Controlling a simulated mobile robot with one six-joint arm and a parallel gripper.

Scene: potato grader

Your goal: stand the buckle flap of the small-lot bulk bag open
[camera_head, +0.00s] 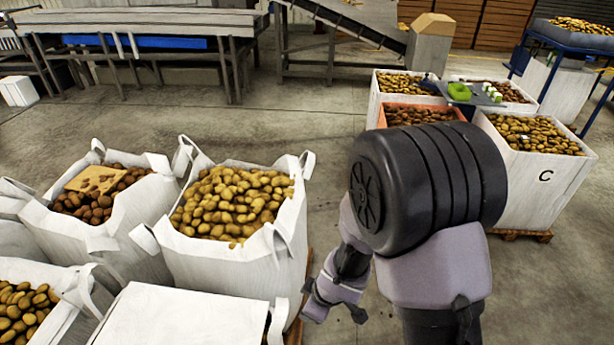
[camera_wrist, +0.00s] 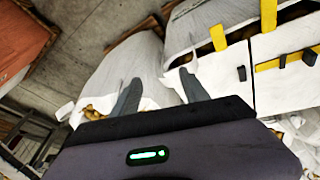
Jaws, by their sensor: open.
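In the wrist view, a white panel with yellow straps and black buckles (camera_wrist: 280,85) fills the right side; it looks like the buckle flap of the small-lot bulk bag, but its outline is cut off. My gripper (camera_wrist: 158,88) is open and empty, its two grey fingers apart, left of the panel and not visibly touching it. In the head view, a flat white top (camera_head: 185,318) shows at the bottom edge, perhaps the same bag; no buckle shows there.
A conveyor table (camera_head: 150,22) is at the back. The floor between is clear.

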